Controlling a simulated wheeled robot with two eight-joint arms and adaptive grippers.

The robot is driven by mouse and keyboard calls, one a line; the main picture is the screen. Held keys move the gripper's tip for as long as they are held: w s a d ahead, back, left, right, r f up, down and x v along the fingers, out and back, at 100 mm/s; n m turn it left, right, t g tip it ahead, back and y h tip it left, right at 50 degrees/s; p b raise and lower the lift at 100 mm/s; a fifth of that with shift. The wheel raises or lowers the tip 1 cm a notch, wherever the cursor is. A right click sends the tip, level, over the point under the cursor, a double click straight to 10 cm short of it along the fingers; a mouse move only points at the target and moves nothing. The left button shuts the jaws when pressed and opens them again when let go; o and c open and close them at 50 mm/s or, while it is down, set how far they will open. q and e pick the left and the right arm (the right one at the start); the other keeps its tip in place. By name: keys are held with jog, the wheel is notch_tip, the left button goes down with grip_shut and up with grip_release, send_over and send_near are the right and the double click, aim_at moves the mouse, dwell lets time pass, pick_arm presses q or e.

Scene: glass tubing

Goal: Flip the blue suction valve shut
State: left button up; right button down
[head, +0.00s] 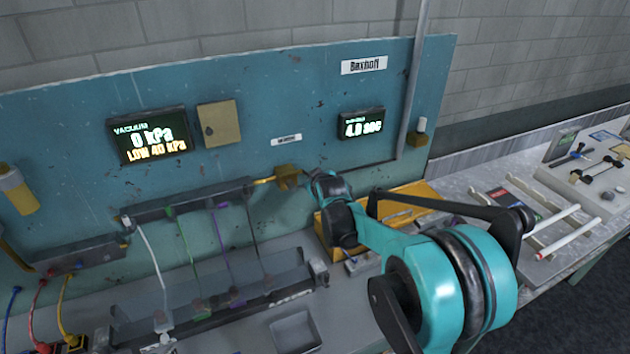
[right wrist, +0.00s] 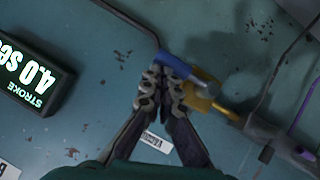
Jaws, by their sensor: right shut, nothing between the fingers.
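The suction valve has a brass-yellow body on the blue panel, seen in the head view (head: 287,177) left of my right gripper (head: 316,178). In the right wrist view its blue lever (right wrist: 190,71) slants down to the right across the brass body (right wrist: 203,93). My right gripper (right wrist: 163,78) is shut and empty, its fingertips right at the lever's left part. I cannot tell whether they touch it. In the head view my gripper and arm hide the lever. My left gripper is in no view.
The vacuum display (head: 149,135) reads 0 kPa, LOW 40 kPa. The stroke display (head: 361,124) reads 4.0 sec. A grey pipe (head: 414,85) runs down the panel. An orange tray (head: 410,207) lies below my arm. Coloured tubes hang over the left bench.

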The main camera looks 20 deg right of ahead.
jog(key=shift+r, duration=0.1)
jog(key=s+r+p, duration=0.3)
jog(key=s+r, duration=0.6)
jog(key=shift+d+r+p, duration=0.15)
jog(key=shift+p, duration=0.25)
jog(key=shift+s, duration=0.15)
jog(key=s+a+f+m+g+b, duration=0.1)
jog(key=s+a+f+b, duration=0.2)
jog(key=s+f+b, duration=0.2)
jog(key=s+a+f+g+y+b, duration=0.1)
jog(key=s+a+f+b, duration=0.3)
jog(key=s+f, duration=0.8)
jog(key=s+a+f+m+g+y+b, duration=0.1)
jog(key=s+a+f+g+b, duration=0.1)
jog(key=s+a+f+b, duration=0.2)
jog(key=s+f+b, duration=0.3)
jog(key=s+f, duration=0.1)
jog(key=s, duration=0.2)
jog(key=shift+s+a+f+m+g, duration=0.2)
jog(key=shift+s+f+m+g, duration=0.05)
jog(key=shift+s+m+g, duration=0.05)
